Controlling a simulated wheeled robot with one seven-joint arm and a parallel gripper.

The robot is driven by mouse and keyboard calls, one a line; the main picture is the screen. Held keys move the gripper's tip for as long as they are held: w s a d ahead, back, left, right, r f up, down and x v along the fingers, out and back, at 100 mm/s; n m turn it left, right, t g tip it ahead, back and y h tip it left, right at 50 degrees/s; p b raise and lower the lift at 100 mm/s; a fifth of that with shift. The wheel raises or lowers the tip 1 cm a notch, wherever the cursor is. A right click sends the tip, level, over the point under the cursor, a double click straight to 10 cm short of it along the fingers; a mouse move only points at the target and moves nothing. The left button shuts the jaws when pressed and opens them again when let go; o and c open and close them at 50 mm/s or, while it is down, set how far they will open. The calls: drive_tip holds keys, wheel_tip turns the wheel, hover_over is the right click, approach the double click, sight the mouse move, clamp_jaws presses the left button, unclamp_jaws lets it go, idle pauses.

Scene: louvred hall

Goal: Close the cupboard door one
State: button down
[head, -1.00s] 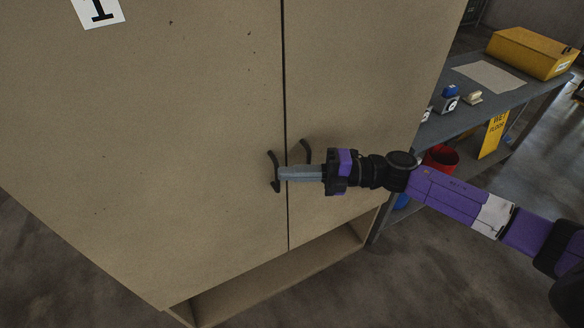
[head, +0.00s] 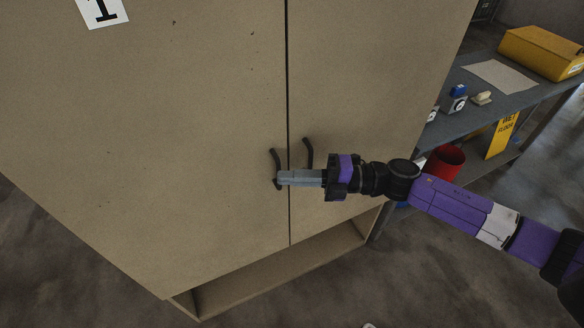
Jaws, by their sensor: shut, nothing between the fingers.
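The cupboard door one (head: 150,140) is the large tan left door, with a white label "1" (head: 102,11) at its top. It looks flush with the right door (head: 370,100), with a thin dark seam between them. Its dark bar handle (head: 274,162) is beside the seam, and the right door's handle (head: 308,152) is just across it. My gripper (head: 280,178) is shut and empty, its fingertips over the lower part of the left handle. I cannot tell whether they touch the handle or the door.
An open lower recess (head: 290,275) runs under the doors. To the right, a grey workbench (head: 480,110) carries a yellow case (head: 540,53), a paper sheet and small items. A red bucket (head: 446,163) and yellow sign (head: 501,136) are below.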

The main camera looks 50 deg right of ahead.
drive_tip(key=s+d+b, duration=0.3)
drive_tip(key=d, duration=0.5)
drive_tip(key=shift+s+y+b, duration=0.3)
drive_tip(key=shift+s+b, duration=0.1)
drive_tip(key=s+a+f+m+t+h, duration=0.1)
drive_tip(key=s+a+f+m+h, duration=0.3)
drive_tip(key=s+m, duration=0.35)
drive_tip(key=s+a+f+m+t+h, duration=0.1)
drive_tip(key=s+a+f+m+h, duration=0.15)
drive_tip(key=s+a+m, duration=0.5)
drive_tip(key=s+a+r+m+g+h, duration=0.1)
drive_tip(key=s+a+r+m+h, duration=0.2)
drive_tip(key=a+m, duration=0.7)
drive_tip(key=s+h, duration=0.2)
drive_tip(key=s, duration=0.1)
drive_tip(key=shift+s+a+m, duration=0.25)
drive_tip(key=shift+s+m, duration=0.05)
drive_tip(key=shift+s, duration=0.1)
